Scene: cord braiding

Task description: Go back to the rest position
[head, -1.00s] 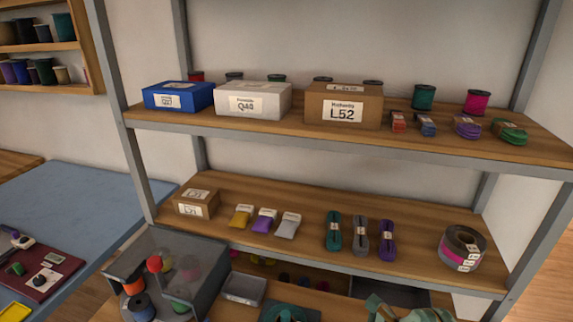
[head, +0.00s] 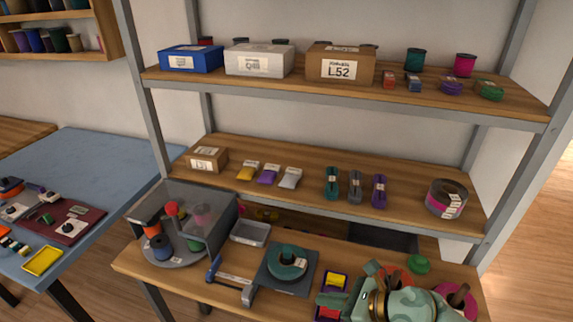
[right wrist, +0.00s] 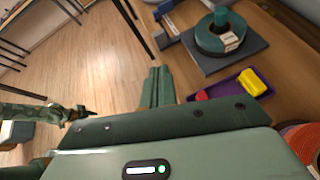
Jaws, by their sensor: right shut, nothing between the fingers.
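My right gripper (head: 328,300) is at the bottom of the head view, above the front part of the lower bench top. In the right wrist view its two green fingers (right wrist: 158,84) lie together, shut with nothing between them. A green arm end with a small dark tip, which looks like my left gripper (right wrist: 84,114), shows at the left of that view over the floor. Its jaws are too small to read. My left gripper does not show in the head view.
The bench top (head: 215,292) holds a teal spool on a dark plate (head: 287,265), a blue clamp (head: 228,278), a clear-sided box (head: 190,222) and a purple tray (right wrist: 228,86) close to my right gripper. Shelves (head: 300,160) stand behind. A blue table (head: 110,160) is at left.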

